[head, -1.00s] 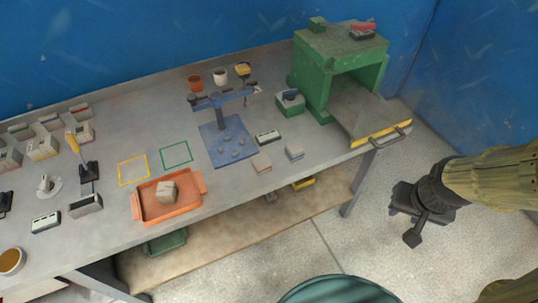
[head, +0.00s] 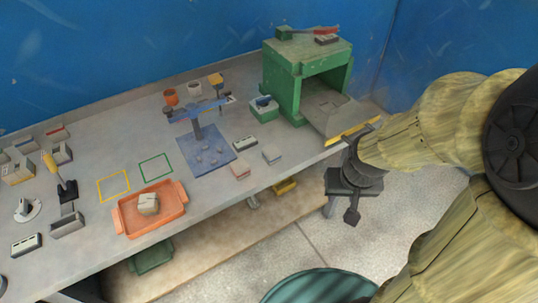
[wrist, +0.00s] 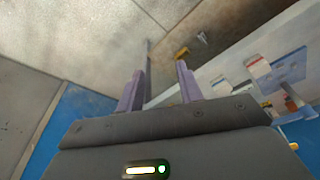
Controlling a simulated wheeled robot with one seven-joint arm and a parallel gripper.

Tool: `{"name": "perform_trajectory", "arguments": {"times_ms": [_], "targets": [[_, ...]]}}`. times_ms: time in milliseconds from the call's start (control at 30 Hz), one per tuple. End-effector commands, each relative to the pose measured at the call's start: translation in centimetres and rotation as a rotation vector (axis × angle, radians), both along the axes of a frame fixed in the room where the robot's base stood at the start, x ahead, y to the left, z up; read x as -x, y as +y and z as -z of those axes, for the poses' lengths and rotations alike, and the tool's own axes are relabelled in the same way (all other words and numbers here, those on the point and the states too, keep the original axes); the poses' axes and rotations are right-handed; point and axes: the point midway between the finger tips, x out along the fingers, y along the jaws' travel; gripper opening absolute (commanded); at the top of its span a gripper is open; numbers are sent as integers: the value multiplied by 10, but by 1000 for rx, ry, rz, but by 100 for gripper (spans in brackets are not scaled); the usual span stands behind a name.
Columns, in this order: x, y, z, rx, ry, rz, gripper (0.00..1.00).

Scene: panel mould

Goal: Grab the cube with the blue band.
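My gripper (head: 352,205) hangs in front of the bench's right end, beside the green box's open flap. In the wrist view its two fingers (wrist: 160,72) are apart with nothing between them. I cannot surely make out a cube with a blue band.
A green box (head: 283,85) stands at the bench's right end, its flap (head: 345,120) lowered. An orange tray (head: 178,213) holds a pale lump. A blue stand (head: 205,155) is mid-bench. A teal round object (head: 318,287) is in front. Floor below my gripper is clear.

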Motion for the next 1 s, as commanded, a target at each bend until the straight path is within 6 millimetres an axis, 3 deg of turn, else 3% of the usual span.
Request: {"name": "perform_trajectory", "arguments": {"times_ms": [33, 200, 367, 567, 800, 1000], "targets": [[0, 0, 0, 0, 0, 0, 42], [-9, -3, 8, 12, -24, -21, 71], [-38, -9, 34, 50, -112, -105, 71], [-88, -8, 78, 76, -291, -283, 71], [-128, 15, 124, 21, -530, -485, 71], [-142, 41, 151, -90, -750, -596, 71]]}}
